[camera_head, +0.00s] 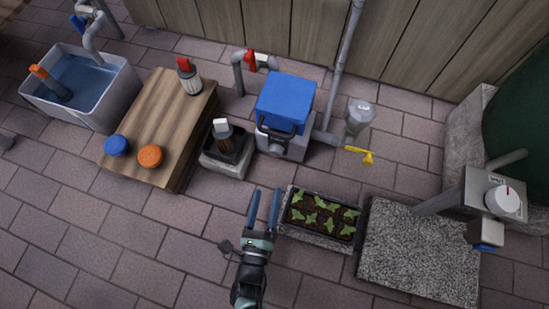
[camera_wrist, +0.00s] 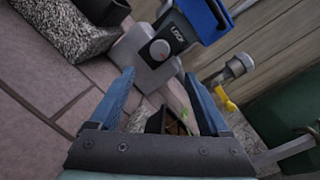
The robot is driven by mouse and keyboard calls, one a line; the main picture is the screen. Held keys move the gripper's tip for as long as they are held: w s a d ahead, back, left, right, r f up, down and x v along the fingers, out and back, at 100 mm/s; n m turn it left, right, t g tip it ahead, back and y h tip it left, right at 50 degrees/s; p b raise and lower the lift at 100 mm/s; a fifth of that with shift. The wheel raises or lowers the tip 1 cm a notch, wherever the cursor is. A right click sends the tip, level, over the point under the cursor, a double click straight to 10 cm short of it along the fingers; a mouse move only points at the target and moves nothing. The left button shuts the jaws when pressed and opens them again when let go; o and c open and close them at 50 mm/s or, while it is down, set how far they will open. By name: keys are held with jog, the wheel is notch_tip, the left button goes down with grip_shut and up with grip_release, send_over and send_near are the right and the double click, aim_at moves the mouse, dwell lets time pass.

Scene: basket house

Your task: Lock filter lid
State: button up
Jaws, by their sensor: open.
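The filter is a grey box (camera_head: 284,147) with a blue lid (camera_head: 287,97) and a dark handle at its front, standing near the fence. In the wrist view the blue lid (camera_wrist: 207,18) is partly cut off at the top. A round light knob (camera_wrist: 159,49) sits on the grey front below a dark plate marked LOCK (camera_wrist: 178,32). My gripper (camera_head: 264,194) is open and empty, in front of the filter and apart from it. In the wrist view its two blue fingers (camera_wrist: 159,76) frame the lower grey front. I cannot tell whether the lid is latched.
A planter with seedlings (camera_head: 321,234) is close to the right of my gripper. A stone block with a dark tray (camera_head: 225,164) stands left of the filter, beside a wooden table (camera_head: 187,110). A yellow valve handle (camera_head: 361,153) is at right.

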aim_at(275, 155)
jog(key=w+b, duration=0.1)
jog(key=w, duration=0.2)
jog(key=w+d+b, duration=0.1)
jog(key=w, duration=0.2)
jog(key=w+b, duration=0.1)
jog(key=w, duration=0.2)
jog(key=shift+w+d+f, duration=0.1)
jog(key=shift+w+d, duration=0.2)
jog(key=shift+d, duration=0.1)
jog(key=shift+w+d+b, duration=0.15)
jog(key=shift+w+b, duration=0.15)
jog(key=shift+w, duration=0.3)
grip_shut()
